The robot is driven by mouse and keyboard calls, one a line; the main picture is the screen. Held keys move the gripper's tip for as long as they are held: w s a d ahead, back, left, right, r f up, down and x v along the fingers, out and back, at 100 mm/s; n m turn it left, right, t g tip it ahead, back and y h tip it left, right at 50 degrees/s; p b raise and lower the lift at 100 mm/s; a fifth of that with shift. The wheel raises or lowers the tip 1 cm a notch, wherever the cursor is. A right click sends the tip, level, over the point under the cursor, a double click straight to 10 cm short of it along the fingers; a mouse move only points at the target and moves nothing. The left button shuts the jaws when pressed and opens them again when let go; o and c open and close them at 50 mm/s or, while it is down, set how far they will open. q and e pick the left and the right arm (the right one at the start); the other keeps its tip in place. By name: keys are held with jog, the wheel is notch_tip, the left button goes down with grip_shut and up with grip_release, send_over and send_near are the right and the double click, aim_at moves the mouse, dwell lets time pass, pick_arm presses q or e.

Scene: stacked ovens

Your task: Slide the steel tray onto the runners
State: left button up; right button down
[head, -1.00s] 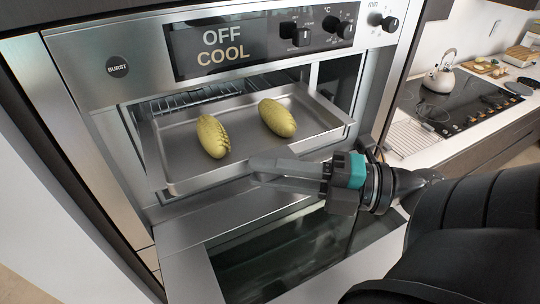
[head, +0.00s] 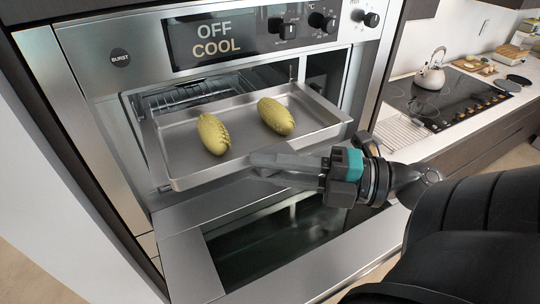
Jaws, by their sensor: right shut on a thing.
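The steel tray (head: 182,176) is in the middle of the head view, partly inside the open oven cavity, with its front part out over the lowered door. Two yellow-green, bumpy, oblong food pieces lie in it, one on the left (head: 213,134) and one on the right (head: 276,117). My right gripper (head: 262,160) is shut on the tray's front rim, right of its middle. The runners are hard to make out; the tray hides much of the cavity. My left gripper is not in view.
The oven door (head: 285,245) is folded down below the tray. A wire rack (head: 185,95) shows inside the oven behind the tray. The display panel (head: 216,38) above reads OFF COOL. A hob with a kettle (head: 430,74) stands at the right.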

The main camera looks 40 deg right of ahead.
jog(key=shift+s+a+r, duration=0.1)
jog(key=shift+s+a, duration=0.05)
jog(key=shift+s, duration=0.15)
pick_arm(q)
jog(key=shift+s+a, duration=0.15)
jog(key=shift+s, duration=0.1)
pick_arm(e)
jog(key=shift+w, duration=0.1)
jog(key=shift+s+a, duration=0.2)
jog(key=shift+s, duration=0.85)
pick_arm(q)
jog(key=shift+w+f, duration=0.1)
